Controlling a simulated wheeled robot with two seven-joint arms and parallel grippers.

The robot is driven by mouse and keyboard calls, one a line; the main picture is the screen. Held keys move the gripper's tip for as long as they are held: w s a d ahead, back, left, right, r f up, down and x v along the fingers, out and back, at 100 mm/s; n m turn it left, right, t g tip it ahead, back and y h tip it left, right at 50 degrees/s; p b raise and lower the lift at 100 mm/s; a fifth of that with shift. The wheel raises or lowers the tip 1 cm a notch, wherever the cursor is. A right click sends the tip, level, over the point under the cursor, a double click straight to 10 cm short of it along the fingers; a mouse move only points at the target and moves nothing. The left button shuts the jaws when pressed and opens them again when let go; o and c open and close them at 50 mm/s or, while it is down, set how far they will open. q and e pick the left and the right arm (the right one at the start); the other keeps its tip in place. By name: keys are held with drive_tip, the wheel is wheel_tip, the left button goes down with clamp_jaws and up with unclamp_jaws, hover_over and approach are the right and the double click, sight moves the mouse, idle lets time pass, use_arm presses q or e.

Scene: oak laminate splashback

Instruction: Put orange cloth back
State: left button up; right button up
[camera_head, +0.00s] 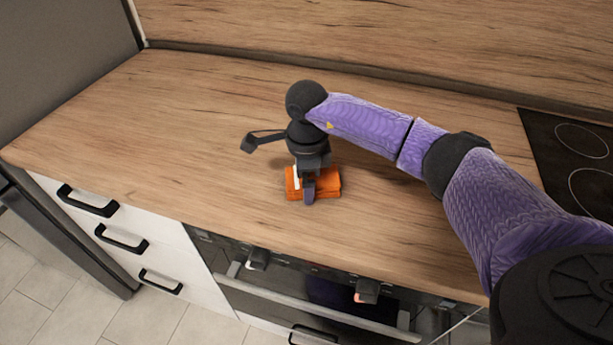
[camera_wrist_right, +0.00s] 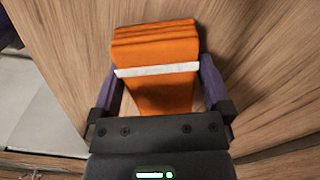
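A folded orange cloth (camera_head: 329,184) with a white band lies on the wooden worktop. In the right wrist view the cloth (camera_wrist_right: 155,45) fills the space in front of my gripper, with its white band running across it. My right gripper (camera_head: 308,188) points down over the cloth. In the wrist view its two purple fingers (camera_wrist_right: 162,84) stand wide apart, one on each side of the cloth. Narrow gaps show beside the cloth low between the fingers, so it looks open around the cloth. My left gripper is in neither view.
The worktop (camera_head: 160,110) is clear around the cloth. A black hob (camera_head: 570,150) is at the right. Below the front edge are an oven (camera_head: 310,300) and white drawers (camera_head: 110,230) with black handles. A wooden splashback (camera_head: 400,35) rises behind.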

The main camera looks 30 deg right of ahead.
drive_tip(key=shift+r, duration=0.35)
wheel_tip(320, 180, up, 12)
drive_tip(key=p, duration=0.3)
drive_tip(key=shift+f, duration=0.15)
